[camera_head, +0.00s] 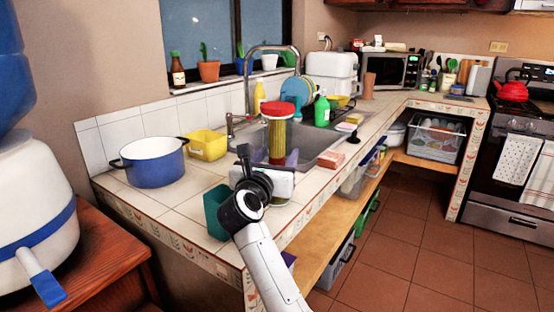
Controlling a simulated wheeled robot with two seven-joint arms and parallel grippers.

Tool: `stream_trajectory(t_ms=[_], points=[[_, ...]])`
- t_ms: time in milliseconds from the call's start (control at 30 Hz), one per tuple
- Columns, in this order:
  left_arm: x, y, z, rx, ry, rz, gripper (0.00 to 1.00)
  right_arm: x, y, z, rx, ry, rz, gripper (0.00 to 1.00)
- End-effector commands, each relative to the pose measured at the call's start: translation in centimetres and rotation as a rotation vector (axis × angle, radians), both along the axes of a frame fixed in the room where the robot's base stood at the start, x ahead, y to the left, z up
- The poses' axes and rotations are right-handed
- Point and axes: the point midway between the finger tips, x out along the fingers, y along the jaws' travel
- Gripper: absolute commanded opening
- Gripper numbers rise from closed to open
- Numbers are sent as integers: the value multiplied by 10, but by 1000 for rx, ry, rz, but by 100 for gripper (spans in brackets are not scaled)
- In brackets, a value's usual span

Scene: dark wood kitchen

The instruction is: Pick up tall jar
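The tall jar (278,138) has a red lid and yellowish-brown contents. The left finger shows a gap to the jar, and the other finger is by the jar's right lower side. I cannot tell whether the jar is between the fingers or just beyond them. My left gripper is not in view.
On the tiled counter stand a blue pot (153,165), a yellow container (207,146) and a teal container (216,212) left of my arm. The sink (315,138) lies behind the jar, with a green bottle (322,111). A pink sponge (331,159) lies at the front edge.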

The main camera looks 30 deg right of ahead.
Motion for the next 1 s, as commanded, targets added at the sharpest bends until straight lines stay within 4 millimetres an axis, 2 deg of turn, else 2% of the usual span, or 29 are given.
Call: stream_trajectory(t_ms=[33, 133, 433, 567, 800, 1000], points=[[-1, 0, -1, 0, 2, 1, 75, 0, 0, 0, 1, 1, 0, 43], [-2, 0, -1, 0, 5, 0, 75, 0, 0, 0, 1, 1, 0, 27], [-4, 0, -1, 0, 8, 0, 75, 0, 0, 9, -1, -5, 0, 27], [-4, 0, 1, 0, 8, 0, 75, 0, 1, 29, 1, -9, 1, 27], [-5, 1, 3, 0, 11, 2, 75, 0, 1, 77, 0, -9, 0, 27], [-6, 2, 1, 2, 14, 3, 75, -1, -1, 99, -1, -5, -2, 27]])
